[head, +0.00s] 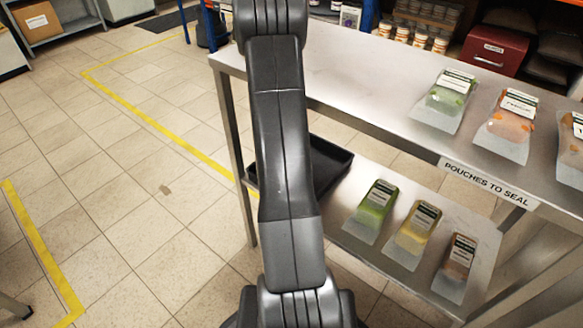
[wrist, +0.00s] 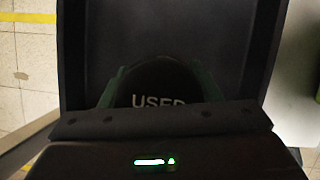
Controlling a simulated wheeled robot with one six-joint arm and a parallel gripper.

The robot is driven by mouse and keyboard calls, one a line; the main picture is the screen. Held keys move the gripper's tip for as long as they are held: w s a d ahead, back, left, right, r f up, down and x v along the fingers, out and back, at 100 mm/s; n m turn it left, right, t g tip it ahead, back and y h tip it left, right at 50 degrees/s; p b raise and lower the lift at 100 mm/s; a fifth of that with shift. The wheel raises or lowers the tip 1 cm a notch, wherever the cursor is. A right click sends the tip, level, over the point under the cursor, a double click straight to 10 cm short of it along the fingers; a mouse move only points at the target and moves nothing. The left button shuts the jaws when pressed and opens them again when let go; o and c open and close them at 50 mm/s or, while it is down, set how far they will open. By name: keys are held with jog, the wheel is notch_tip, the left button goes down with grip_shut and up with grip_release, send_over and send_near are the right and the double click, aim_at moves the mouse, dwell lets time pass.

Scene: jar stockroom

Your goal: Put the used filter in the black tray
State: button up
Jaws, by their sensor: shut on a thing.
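The black tray (head: 335,166) is on the lower shelf, partly hidden behind my arm in the head view. In the wrist view the black tray (wrist: 72,50) fills most of the picture below my gripper. A dark, rounded thing with green edges and the word USED, which looks like the used filter (wrist: 155,82), shows at my gripper (wrist: 160,120), over the tray area. My gripper is shut on it. Its lower part is hidden by the gripper. I cannot tell whether it touches the tray floor. The gripper is hidden in the head view.
Green, yellow and brown pouches (head: 417,226) lie on the lower shelf right of the tray. More pouches lie on the steel table top (head: 360,85) above. A red box (head: 494,48) and several jars stand behind. The tiled floor (head: 120,190) at left is clear.

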jog(key=shift+f, duration=0.1)
jog(key=o, duration=1.1)
jog(key=p+v, duration=0.3)
jog(key=v, duration=0.3)
jog(key=shift+r+p, duration=0.2)
jog(key=shift+p, duration=0.15)
jog(key=shift+p+v, duration=0.4)
jog(key=shift+v, duration=0.35)
jog(key=shift+f, duration=0.1)
